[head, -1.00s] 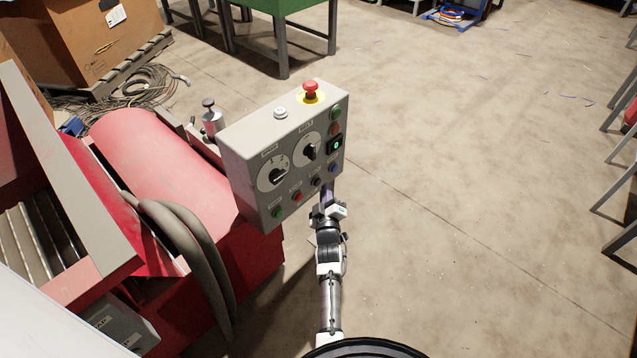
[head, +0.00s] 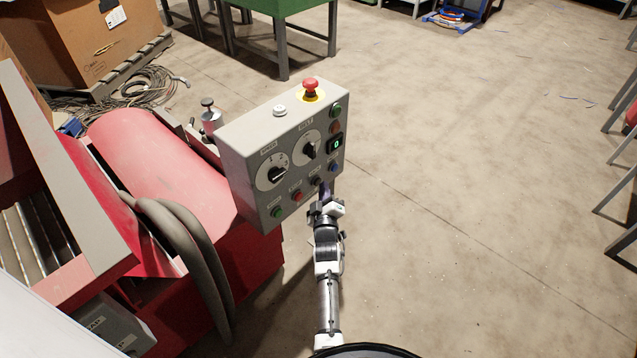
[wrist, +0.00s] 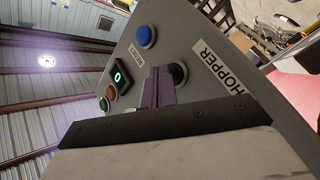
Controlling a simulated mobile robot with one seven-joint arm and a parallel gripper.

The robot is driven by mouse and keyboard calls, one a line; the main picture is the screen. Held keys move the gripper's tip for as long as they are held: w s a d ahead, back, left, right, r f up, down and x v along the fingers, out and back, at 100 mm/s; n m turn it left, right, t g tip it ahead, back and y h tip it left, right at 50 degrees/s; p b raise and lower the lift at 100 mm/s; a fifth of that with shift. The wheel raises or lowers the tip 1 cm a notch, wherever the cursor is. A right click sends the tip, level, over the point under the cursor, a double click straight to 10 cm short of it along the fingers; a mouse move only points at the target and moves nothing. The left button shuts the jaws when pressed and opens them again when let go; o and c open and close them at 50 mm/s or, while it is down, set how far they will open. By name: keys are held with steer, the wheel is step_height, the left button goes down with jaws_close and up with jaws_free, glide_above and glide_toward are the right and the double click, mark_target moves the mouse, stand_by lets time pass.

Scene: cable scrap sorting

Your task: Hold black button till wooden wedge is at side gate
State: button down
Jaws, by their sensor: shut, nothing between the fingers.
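The black button (wrist: 179,73) sits beside the HOPPER label on the grey control box (head: 232,160). In the head view the black button (head: 316,181) is small, in the bottom row of the panel. My gripper (head: 325,190) is at the panel's lower right, just below that button. Its purple fingers (wrist: 159,82) are shut and empty, and their tips are close beside the black button in the wrist view. I cannot tell whether they touch it. No wooden wedge and no side gate can be made out in either view.
A blue button (wrist: 145,36) and a lit display (head: 337,145) reading 0 are near the black button. A red emergency stop (head: 311,88) tops the box. Red machinery (head: 150,160) and thick hoses (head: 185,245) stand left.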

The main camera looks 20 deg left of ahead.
steer(key=shift+a+b, duration=0.25)
steer(key=shift+b, duration=0.4)
